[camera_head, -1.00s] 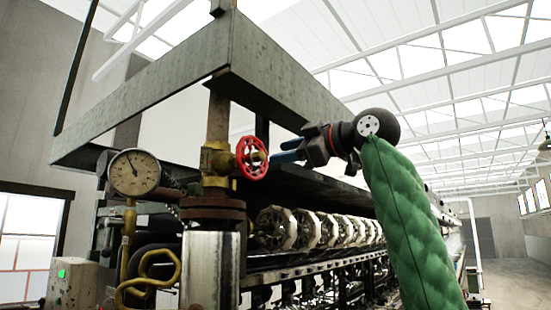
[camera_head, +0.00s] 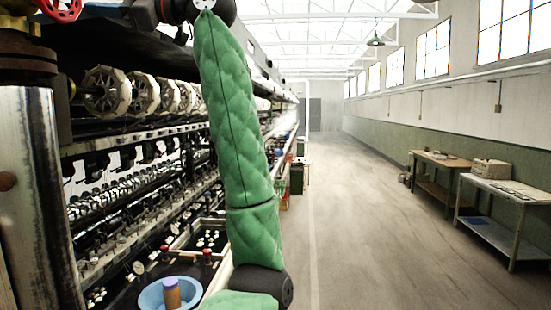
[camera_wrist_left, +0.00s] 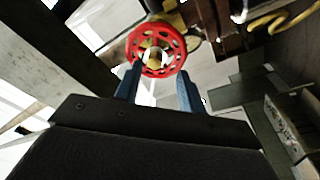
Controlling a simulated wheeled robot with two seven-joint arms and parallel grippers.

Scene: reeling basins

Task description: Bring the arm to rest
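The red valve handwheel (camera_head: 60,8) is cut off by the top edge of the head view, at the far left. In the left wrist view the whole handwheel (camera_wrist_left: 157,50) shows just ahead of my left gripper (camera_wrist_left: 158,74). Its two blue fingers are apart with nothing held between them, and the wheel appears beyond the tips. My left arm in its green sleeve (camera_head: 230,110) rises up the middle of the head view. My right gripper is in neither view.
The reeling machine, with a row of pale reels (camera_head: 107,92), fills the left. A blue basin (camera_head: 150,298) with a brown spool (camera_head: 171,293) is at the bottom. A clear aisle (camera_head: 350,220) runs right of my arm, with a wooden table (camera_head: 440,160) and a grey table (camera_head: 520,197) along the wall.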

